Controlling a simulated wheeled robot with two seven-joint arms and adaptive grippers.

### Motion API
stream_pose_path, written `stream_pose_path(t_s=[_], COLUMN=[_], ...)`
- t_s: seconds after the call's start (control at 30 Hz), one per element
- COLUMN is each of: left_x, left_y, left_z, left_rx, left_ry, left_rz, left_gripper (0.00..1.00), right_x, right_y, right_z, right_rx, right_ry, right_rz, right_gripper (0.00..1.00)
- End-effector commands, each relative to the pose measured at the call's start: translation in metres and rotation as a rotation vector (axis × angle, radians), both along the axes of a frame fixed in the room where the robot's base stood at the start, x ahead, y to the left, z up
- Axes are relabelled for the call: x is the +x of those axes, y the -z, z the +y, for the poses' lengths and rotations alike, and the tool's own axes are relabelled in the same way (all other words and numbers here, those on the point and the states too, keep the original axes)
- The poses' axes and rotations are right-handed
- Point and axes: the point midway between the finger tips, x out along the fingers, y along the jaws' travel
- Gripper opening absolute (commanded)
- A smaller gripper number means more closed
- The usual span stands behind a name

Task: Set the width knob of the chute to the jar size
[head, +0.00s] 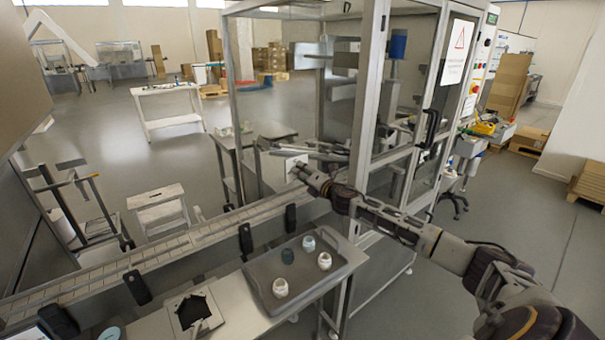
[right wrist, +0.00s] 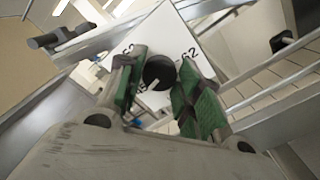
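The width knob (right wrist: 159,72) is a round black dial with a pale mark, on a white plate (right wrist: 182,32) with printed numbers. One number reads like 62; the others are unclear. In the head view the white plate (head: 284,166) stands by the chute, with the knob not clear there. My right gripper (head: 297,170) reaches this plate from the right. In the right wrist view its green-padded fingers (right wrist: 162,60) are apart, one on each side of the knob; I cannot tell whether they touch it. My left gripper is not in view.
A conveyor (head: 200,236) runs along the bench. The glass-walled machine frame (head: 363,110) stands close to my right forearm.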

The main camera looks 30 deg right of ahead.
Motion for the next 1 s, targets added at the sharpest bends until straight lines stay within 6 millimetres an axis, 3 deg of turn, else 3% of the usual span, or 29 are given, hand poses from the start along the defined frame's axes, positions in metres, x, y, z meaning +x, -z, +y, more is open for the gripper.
stream_pose_path(t_s=[0.13, 0.33, 0.43, 0.63, 1.0], left_x=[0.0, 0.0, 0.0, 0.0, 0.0], left_y=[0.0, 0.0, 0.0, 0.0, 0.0], left_z=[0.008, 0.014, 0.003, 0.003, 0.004], left_rx=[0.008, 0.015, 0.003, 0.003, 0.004], left_ry=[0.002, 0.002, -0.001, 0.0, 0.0], left_rz=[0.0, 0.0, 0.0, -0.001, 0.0], left_gripper=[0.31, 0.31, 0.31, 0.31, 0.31], right_x=[0.0, 0.0, 0.0, -0.002, -0.017], right_y=[0.0, 0.0, -0.001, 0.0, 0.001], right_z=[0.0, 0.0, 0.0, 0.0, -0.002], right_rx=[0.001, 0.002, 0.002, 0.002, 0.003], right_ry=[0.0, 0.001, 0.0, 0.0, 0.001], right_rz=[0.0, 0.0, -0.001, 0.0, 0.0], right_gripper=[0.55, 0.55, 0.55, 0.55, 0.55])
